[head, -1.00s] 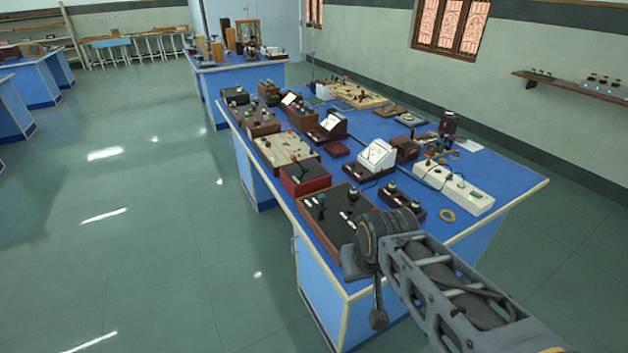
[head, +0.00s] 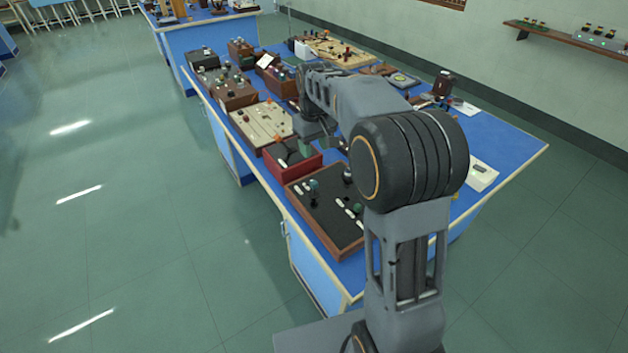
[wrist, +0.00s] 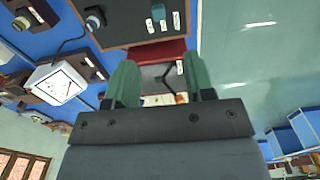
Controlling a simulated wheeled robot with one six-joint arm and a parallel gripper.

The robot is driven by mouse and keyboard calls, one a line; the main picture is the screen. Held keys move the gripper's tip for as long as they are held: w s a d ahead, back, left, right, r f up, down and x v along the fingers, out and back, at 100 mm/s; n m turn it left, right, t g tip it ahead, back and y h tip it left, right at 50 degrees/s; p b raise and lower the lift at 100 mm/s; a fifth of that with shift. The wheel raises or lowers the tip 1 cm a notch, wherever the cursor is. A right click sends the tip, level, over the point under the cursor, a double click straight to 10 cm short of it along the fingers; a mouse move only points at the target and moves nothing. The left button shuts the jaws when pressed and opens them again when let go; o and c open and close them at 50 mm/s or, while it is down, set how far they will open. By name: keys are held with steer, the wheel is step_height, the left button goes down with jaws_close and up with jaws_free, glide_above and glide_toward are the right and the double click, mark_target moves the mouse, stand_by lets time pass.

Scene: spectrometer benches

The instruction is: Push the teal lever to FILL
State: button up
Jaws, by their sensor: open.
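A dark panel in a brown wooden frame (head: 333,228) lies near the bench's front edge, left of my arm. A teal-topped lever (head: 314,186) stands on it, with white labels too small to read; a second teal knob (head: 358,210) stands to its right. In the wrist view, the panel (wrist: 122,36) is at the top, with a teal knob (wrist: 158,12) at its upper edge; I cannot tell which one this is. My gripper (wrist: 162,82) is open and empty, its green fingers apart above a red box (head: 307,165), beyond the panel. The gripper is partly hidden in the head view.
A pale wooden board (head: 262,124) and several instrument boxes stand farther along the blue bench. A white-faced meter (wrist: 60,85) shows in the wrist view. The green floor left of the bench is clear.

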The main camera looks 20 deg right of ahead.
mark_target(314, 182)
steer(key=f, duration=0.9)
steer(key=w+f, duration=0.1)
steer(key=f, duration=0.4)
steer(key=shift+f, duration=0.1)
steer(key=shift+c, duration=0.2)
